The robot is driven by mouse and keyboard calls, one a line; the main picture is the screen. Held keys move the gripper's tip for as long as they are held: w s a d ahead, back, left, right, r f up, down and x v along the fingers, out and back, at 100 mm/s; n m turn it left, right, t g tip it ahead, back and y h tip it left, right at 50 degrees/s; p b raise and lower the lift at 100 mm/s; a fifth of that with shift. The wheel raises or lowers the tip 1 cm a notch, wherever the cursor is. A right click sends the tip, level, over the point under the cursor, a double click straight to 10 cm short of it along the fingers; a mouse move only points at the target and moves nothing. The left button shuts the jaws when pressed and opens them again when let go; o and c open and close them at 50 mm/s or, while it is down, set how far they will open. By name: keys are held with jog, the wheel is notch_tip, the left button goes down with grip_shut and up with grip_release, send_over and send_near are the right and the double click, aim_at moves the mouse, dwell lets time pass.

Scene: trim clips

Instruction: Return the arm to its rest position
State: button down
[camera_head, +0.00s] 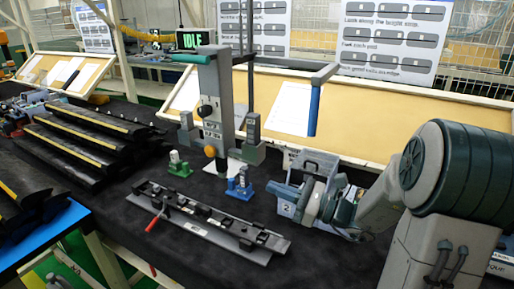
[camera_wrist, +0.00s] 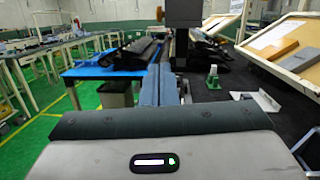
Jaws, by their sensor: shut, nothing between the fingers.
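My arm comes in from the right of the head view, and its wrist (camera_head: 325,200) is low over the right part of the dark bench. In the wrist view my gripper (camera_wrist: 161,70) shows as two blue-grey fingers side by side, shut with nothing between them. The wrist housing fills the bottom of that view.
A grey press (camera_head: 218,105) stands mid-bench, left of my wrist. A grey rail with black clips (camera_head: 205,222) lies in front. A blue fixture (camera_head: 240,184), a green fixture (camera_head: 179,165) and a numbered bin (camera_head: 287,209) are close by. Black stepped racks (camera_head: 85,140) stand left.

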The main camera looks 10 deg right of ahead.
jog(key=s+a+f+n+g+h, duration=0.3)
jog(key=s+a+n+g, duration=0.15)
jog(key=s+n, duration=0.2)
jog(key=s+a+f+n+g+h, duration=0.35)
jog(key=s+n+g, duration=0.25)
jog(key=s, duration=0.2)
jog(key=s+d+n+t+h, duration=0.3)
jog(key=s+d+n+h, duration=0.2)
jog(key=d+n+h, duration=0.5)
jog(key=w+a+f+m+g+y+b, duration=0.1)
jog(key=a+f+m+g+y, duration=0.1)
jog(key=a+y, duration=0.15)
jog(key=a+f+m+g+y+b, duration=0.1)
jog(key=a+f+m+g+y, duration=0.1)
jog(key=a, duration=0.3)
jog(key=w+a+m+t+y+b, duration=0.1)
jog(key=w+a+m+t+y, duration=0.1)
jog(key=w+m+y, duration=0.4)
jog(key=w+a+m+t+y+b, duration=0.1)
jog(key=w+a+m+t+y, duration=0.2)
jog(key=w+m, duration=0.4)
jog(key=w+d+m+t+y, duration=0.2)
jog(key=w+d+m+t, duration=0.55)
jog(key=w+t, duration=0.2)
jog(key=w+a+r+p, duration=0.3)
jog(key=w+a+r, duration=0.3)
jog(key=a, duration=0.1)
jog(key=shift+w+r+g+p, duration=0.15)
jog(key=shift+w+g+p, duration=0.15)
jog(key=shift+w, duration=0.05)
